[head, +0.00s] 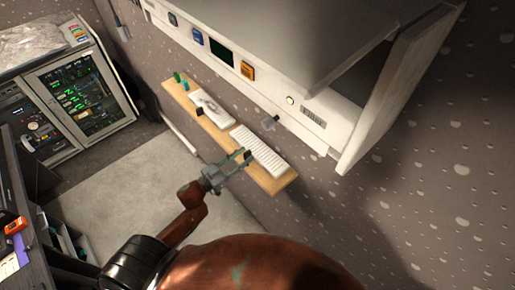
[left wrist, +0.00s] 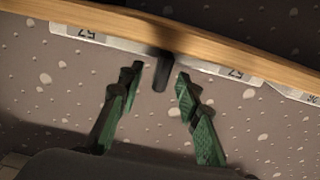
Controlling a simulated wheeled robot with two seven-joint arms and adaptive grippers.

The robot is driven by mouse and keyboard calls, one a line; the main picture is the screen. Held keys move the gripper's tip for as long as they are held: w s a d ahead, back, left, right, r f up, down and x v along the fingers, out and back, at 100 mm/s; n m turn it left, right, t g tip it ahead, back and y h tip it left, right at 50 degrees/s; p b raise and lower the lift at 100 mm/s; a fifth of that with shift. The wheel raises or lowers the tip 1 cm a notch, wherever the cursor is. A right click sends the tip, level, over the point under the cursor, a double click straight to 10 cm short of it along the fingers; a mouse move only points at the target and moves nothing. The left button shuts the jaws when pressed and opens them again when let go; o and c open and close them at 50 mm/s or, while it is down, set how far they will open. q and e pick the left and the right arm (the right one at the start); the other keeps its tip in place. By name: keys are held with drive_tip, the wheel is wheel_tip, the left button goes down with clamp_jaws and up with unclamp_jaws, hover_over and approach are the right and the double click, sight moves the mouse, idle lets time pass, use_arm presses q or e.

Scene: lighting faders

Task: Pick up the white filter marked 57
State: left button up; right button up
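In the left wrist view, a white piece (left wrist: 95,38) with a black marking that looks like an inverted 57 lies along a wooden edge (left wrist: 200,38). A second white piece (left wrist: 225,72) to its right carries a similar marking. A dark upright tab (left wrist: 163,70) stands between them. My left gripper (left wrist: 160,73) is open, with its green fingers apart on either side of the tab; I cannot tell whether they touch it. In the head view my left gripper (head: 243,155) is at the front edge of the wooden shelf (head: 215,132), beside a white ribbed block (head: 258,152). My right gripper is not in view.
A third white piece (left wrist: 305,95) is at the right in the left wrist view. A white cabinet (head: 270,45) with buttons overhangs the shelf. An equipment rack (head: 75,95) stands at the left. The floor (head: 130,185) between looks clear.

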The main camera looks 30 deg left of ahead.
use_arm(q)
drive_tip(key=shift+w+d+f, duration=0.1)
drive_tip(key=shift+w+d, duration=0.1)
drive_tip(key=shift+w, duration=0.25)
clamp_jaws()
